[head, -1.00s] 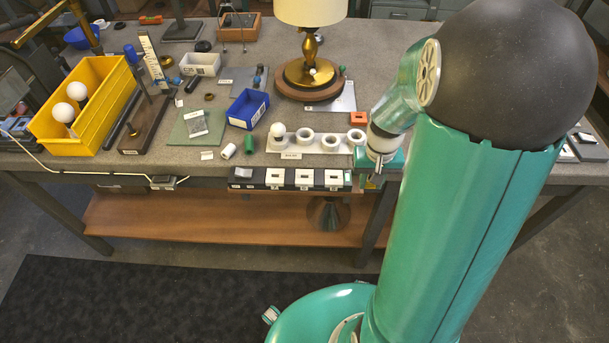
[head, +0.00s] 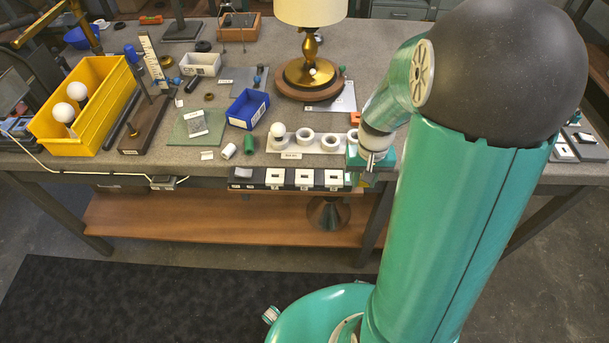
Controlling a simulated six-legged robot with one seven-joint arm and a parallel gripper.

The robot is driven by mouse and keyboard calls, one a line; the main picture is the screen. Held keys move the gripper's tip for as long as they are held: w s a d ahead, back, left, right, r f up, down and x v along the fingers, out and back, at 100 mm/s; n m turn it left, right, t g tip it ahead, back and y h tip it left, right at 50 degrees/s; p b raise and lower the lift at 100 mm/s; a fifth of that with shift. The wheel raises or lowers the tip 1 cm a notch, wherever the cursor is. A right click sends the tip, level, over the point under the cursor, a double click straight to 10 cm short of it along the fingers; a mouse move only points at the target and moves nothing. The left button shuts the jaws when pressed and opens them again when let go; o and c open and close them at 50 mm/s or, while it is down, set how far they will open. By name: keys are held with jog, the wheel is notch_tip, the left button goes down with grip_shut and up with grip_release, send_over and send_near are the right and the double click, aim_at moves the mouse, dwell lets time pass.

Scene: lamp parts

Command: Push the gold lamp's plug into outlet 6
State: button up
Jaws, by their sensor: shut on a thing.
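The gold lamp (head: 309,72), with a cream shade and a round brown base, stands on the bench at the back middle. A dark outlet strip (head: 257,180) with several white sockets runs along the bench's front edge. Its right end is close to my gripper (head: 368,181). I cannot read which socket is outlet 6. My gripper points down at the front edge, just right of the strip's last visible white socket (head: 334,179). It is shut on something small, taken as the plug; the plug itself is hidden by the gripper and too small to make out.
A white holder (head: 331,147) with rings and a bulb lies just behind the strip, close to my gripper. An orange block (head: 355,118) is partly hidden by my arm. A blue bin (head: 248,108) and a yellow bin (head: 111,75) stand further left. A pale cord (head: 90,175) hangs at the front left.

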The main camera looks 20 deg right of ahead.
jog(key=shift+w+a, duration=1.25)
jog(key=shift+a, duration=0.8)
jog(key=shift+w+a, duration=1.25)
jog(key=shift+a, duration=0.85)
jog(key=shift+w+a, duration=1.25)
jog(key=shift+a, duration=0.8)
dwell(1.8)
